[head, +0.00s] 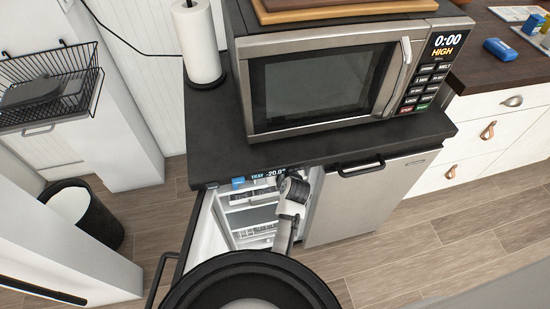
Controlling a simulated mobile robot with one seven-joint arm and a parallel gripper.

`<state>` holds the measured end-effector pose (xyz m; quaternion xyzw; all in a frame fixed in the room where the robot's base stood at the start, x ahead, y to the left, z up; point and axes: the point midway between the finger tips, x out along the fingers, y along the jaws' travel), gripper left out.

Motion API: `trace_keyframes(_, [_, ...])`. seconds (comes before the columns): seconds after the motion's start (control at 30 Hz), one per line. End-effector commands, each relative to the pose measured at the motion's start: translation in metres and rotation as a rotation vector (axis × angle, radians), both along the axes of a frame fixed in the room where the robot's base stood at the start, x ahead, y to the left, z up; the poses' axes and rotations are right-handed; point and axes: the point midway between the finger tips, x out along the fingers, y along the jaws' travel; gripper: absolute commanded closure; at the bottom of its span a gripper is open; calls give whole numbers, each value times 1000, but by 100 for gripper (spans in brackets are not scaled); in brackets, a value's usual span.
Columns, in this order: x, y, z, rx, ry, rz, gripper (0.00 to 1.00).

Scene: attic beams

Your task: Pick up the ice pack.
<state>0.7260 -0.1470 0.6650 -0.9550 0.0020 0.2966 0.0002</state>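The open freezer compartment (250,217) under the counter shows pale shelves or trays inside. I cannot make out an ice pack for certain in it; my arm covers part of the opening. The end of my arm, with my gripper (294,188), is at the right side of the freezer opening, just below the counter edge. Its fingers cannot be made out, so I cannot tell whether it is open or holds anything. A small blue patch (238,183) shows at the top left of the opening, beside a display reading about -20.0.
The freezer door (201,230) stands open on the left. A closed grey door (350,205) is to the right. A microwave (330,85) and paper roll (196,45) stand on the black counter. A blue item (500,49) lies on the right worktop. A bin (85,212) stands left.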

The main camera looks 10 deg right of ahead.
Motion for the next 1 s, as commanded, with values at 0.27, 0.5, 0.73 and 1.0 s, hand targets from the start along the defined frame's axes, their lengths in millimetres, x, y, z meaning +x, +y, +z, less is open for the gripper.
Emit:
trace_keyframes(0.27, [0,0,0,0,1,0,29])
trace_keyframes(0.5, [0,0,0,0,0,0,60])
trace_keyframes(0.73, [0,0,1,0,-1,0,72])
trace_keyframes(1.0, [4,1,2,0,-2,1,72])
